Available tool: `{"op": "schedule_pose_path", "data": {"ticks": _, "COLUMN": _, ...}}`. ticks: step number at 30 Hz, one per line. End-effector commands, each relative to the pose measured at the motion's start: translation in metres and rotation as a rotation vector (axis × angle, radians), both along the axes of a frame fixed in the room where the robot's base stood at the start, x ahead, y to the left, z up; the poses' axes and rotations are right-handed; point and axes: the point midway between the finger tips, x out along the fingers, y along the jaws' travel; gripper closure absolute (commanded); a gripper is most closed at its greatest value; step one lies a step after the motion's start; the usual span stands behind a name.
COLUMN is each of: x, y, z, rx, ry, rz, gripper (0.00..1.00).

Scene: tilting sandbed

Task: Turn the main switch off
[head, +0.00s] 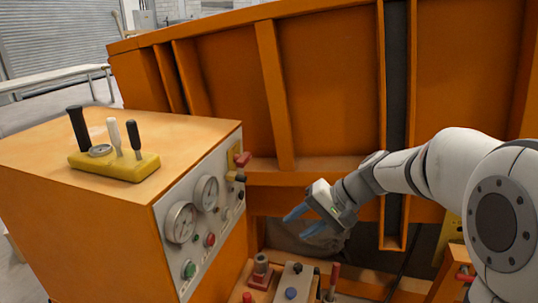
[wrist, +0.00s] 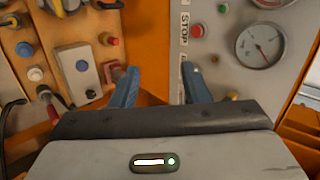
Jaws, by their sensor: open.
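A red switch handle (head: 242,159) sits at the upper right corner of the grey control panel (head: 172,213); it looks like the main switch, though no label is readable. A black knob (head: 238,177) sits just below it. My gripper (head: 300,222) is open and empty, right of the panel and lower than the red handle, clearly apart from it. In the wrist view, my two blue fingers (wrist: 160,74) are spread with nothing between them. The grey panel with the word STOP (wrist: 184,30) shows beyond the right finger. I cannot make out the red handle in the wrist view.
The panel carries gauges (head: 180,222), a green button (head: 189,270) and a red button (head: 210,240). Low controls, including a blue button (head: 291,293) and a red-topped lever (head: 335,272), stand below my gripper. The orange sandbed wall (head: 335,90) rises behind.

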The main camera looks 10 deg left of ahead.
Motion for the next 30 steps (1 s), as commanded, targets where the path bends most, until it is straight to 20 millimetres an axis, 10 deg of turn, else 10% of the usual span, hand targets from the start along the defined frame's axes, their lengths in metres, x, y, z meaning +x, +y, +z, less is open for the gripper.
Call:
{"op": "schedule_pose_path", "data": {"ticks": 13, "x": 0.178, "y": 0.088, "z": 0.028, "rx": 0.675, "ry": -0.046, "rz": -0.082, "gripper": 0.58}}
{"op": "schedule_pose_path", "data": {"ticks": 30, "x": 0.213, "y": 0.145, "z": 0.031, "rx": 0.791, "ry": -0.081, "rz": -0.114, "gripper": 0.58}}
